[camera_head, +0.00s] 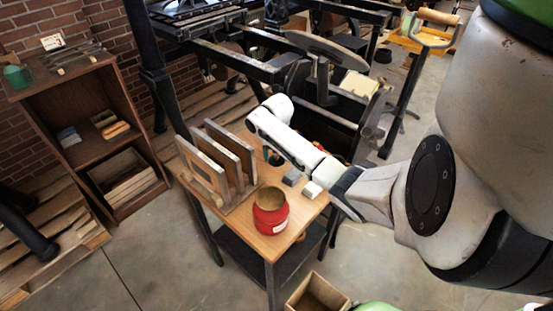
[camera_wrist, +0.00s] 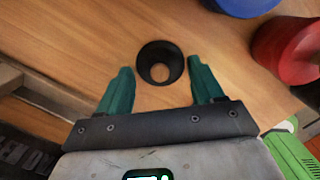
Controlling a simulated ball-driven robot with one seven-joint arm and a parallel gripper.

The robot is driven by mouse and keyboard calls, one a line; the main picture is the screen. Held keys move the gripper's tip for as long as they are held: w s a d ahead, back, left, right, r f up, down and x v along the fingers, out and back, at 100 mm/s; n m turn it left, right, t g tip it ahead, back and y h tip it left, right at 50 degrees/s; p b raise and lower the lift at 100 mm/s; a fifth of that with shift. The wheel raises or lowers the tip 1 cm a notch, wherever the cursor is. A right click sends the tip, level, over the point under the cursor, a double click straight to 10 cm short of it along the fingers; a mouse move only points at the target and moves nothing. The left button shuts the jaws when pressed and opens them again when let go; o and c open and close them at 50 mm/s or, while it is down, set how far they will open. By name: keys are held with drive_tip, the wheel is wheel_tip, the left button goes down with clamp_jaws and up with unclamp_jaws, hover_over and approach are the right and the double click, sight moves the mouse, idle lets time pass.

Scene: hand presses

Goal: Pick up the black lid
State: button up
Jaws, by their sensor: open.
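The black lid (camera_wrist: 171,53) lies on the wooden table top as a round dark piece with a pale, wood-coloured centre in the wrist view. My gripper (camera_wrist: 159,70) is open, its two teal fingers on the left and right of the lid. Gaps show between the lid and both fingers, and nothing is held. How high the fingertips are above the table is hard to tell. In the head view my arm reaches over the small table, and a dark shape under its end could be gripper or lid; I cannot tell which.
A red pot (camera_head: 270,218) stands near the table's front corner, beside an upright wooden rack (camera_head: 222,165). In the wrist view, a red round object (camera_wrist: 288,48) and a blue one (camera_wrist: 242,6) stand right of the lid.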

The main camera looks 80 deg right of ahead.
drive_tip(key=shift+f, duration=0.25)
drive_tip(key=shift+c, duration=0.5)
drive_tip(key=c, duration=0.7)
drive_tip(key=shift+a+f, duration=0.1)
clamp_jaws()
